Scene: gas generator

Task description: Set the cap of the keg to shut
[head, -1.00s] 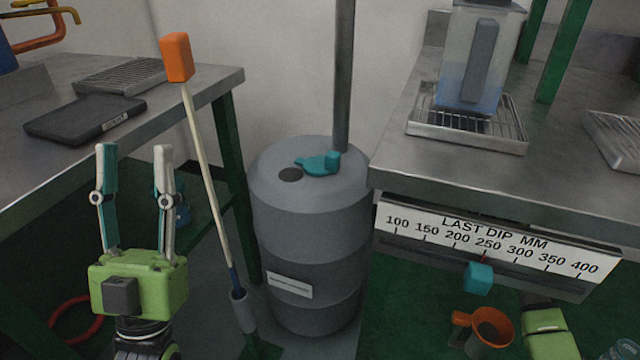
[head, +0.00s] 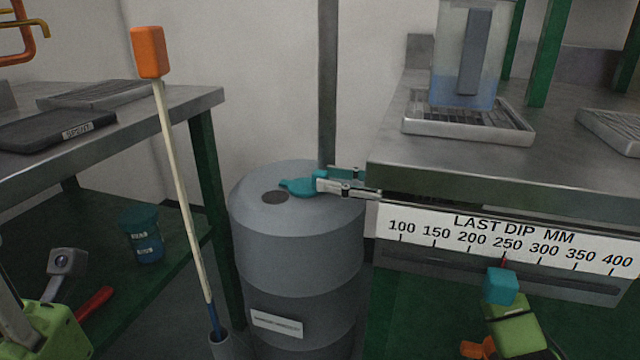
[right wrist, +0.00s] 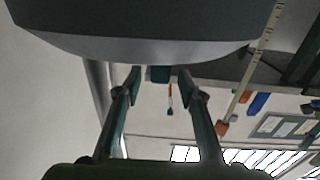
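The grey keg (head: 295,260) stands on the floor between two benches. Its teal cap (head: 298,187) lies on the top beside the dark round hole (head: 275,197), which is uncovered. My right gripper (head: 331,178) reaches in from the right at the cap's raised end. My left gripper (head: 20,325) is at the lower left edge, mostly cut off.
The right bench (head: 480,165) overhangs close beside the keg, with a scale plate (head: 505,238) below its edge. A grey post (head: 327,90) rises behind the keg. An orange-topped stick (head: 180,190) leans left of it. A teal tub (head: 143,236) sits under the left bench.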

